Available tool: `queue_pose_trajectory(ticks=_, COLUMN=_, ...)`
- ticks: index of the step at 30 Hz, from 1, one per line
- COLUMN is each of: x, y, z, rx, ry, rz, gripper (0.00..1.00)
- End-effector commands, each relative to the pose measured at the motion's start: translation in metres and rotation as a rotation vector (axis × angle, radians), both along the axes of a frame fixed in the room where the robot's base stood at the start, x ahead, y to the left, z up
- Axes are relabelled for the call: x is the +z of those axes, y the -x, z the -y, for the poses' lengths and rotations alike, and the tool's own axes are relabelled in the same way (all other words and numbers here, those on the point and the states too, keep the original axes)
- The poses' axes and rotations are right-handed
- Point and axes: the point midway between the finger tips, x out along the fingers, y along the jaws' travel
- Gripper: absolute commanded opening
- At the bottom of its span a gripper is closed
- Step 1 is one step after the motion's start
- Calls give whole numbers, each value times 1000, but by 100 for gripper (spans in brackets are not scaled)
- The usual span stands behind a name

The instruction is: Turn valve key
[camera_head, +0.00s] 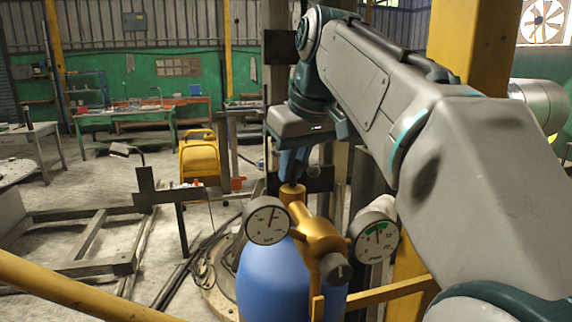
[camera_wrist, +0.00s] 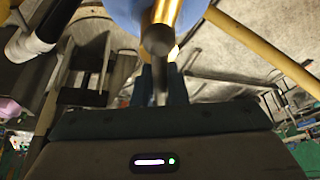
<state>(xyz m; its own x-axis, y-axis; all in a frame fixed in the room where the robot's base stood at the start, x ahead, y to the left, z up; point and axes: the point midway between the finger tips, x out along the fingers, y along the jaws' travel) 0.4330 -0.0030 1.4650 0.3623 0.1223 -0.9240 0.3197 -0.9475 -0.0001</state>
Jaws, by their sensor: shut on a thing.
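A blue gas cylinder (camera_head: 265,278) stands upright, with a brass valve and regulator (camera_head: 318,236) on top. Two round white gauges, left (camera_head: 269,221) and right (camera_head: 376,237), flank the regulator. My gripper (camera_head: 292,167) points down just above the valve top, its blue fingers shut on the small dark valve key (camera_head: 291,186). In the wrist view the fingers (camera_wrist: 160,92) close around the grey key (camera_wrist: 160,80). There, brass (camera_wrist: 166,14) with a dark round end (camera_wrist: 157,40) shows beyond. The key is mostly hidden between the fingers.
A yellow rail (camera_head: 80,290) crosses the lower left, and a yellow post (camera_head: 455,45) stands behind my arm. A dark metal frame (camera_head: 100,245) lies on the floor at left. A yellow case (camera_head: 199,158) and green workbench (camera_head: 140,114) stand farther back.

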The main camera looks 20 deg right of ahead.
Motion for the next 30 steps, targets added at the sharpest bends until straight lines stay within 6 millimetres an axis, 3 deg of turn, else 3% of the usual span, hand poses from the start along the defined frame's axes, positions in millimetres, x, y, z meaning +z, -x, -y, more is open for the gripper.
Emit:
queue_pose_trajectory(ticks=25, x=1, y=0, z=0, rx=0, ry=1, rz=1, gripper=0)
queue_pose_trajectory(ticks=26, x=1, y=0, z=0, rx=0, ry=1, rz=1, gripper=15)
queue_pose_trajectory(ticks=28, x=1, y=0, z=0, rx=0, ry=1, rz=1, gripper=35)
queue_pose_trajectory(ticks=30, x=1, y=0, z=0, rx=0, ry=0, rz=1, gripper=35)
